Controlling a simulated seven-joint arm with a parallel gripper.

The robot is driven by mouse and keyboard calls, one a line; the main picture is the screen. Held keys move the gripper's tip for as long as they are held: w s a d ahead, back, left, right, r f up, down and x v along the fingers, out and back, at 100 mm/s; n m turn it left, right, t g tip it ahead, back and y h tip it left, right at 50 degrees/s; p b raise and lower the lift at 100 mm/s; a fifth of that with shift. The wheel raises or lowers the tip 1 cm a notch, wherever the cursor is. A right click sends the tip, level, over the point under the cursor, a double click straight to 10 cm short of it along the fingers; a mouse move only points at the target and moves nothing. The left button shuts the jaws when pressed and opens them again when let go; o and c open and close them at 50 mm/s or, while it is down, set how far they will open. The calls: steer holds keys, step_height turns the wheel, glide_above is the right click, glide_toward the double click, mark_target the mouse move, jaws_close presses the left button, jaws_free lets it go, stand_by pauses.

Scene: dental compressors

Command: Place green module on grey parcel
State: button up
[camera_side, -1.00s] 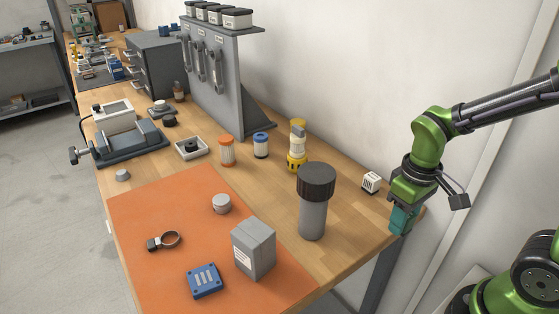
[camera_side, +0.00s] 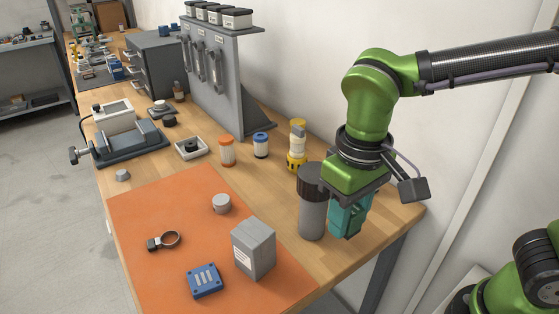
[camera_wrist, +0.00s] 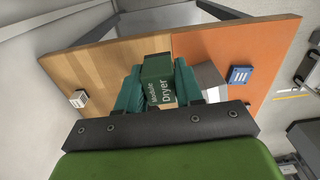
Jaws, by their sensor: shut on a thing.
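My gripper (camera_side: 347,220) is shut on the green module, its teal fingers on both sides of it. In the wrist view the module (camera_wrist: 158,70) is a dark green block with white lettering "Module Dryer" between the fingers. In the side view I cannot clearly tell the module from the fingers. The grey parcel (camera_side: 253,250) is a grey box with a white label, standing on the orange mat near the front edge. It partly shows in the wrist view (camera_wrist: 210,77), to the right of the module. My gripper is to the right of the parcel, apart from it.
A tall grey cylinder with a dark lid (camera_side: 313,216) stands between my gripper and the parcel, very close to my gripper in the picture. A blue box (camera_side: 205,280) and a ring clamp (camera_side: 164,240) lie on the orange mat (camera_side: 150,205). A white vented cube (camera_wrist: 79,98) stands on the wood.

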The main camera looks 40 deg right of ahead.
glide_above(253, 231)
steer(key=shift+f, duration=2.55)
steer(key=shift+f, duration=0.2)
steer(key=o, duration=1)
steer(key=shift+o, duration=0.2)
steer(key=shift+r, duration=0.15)
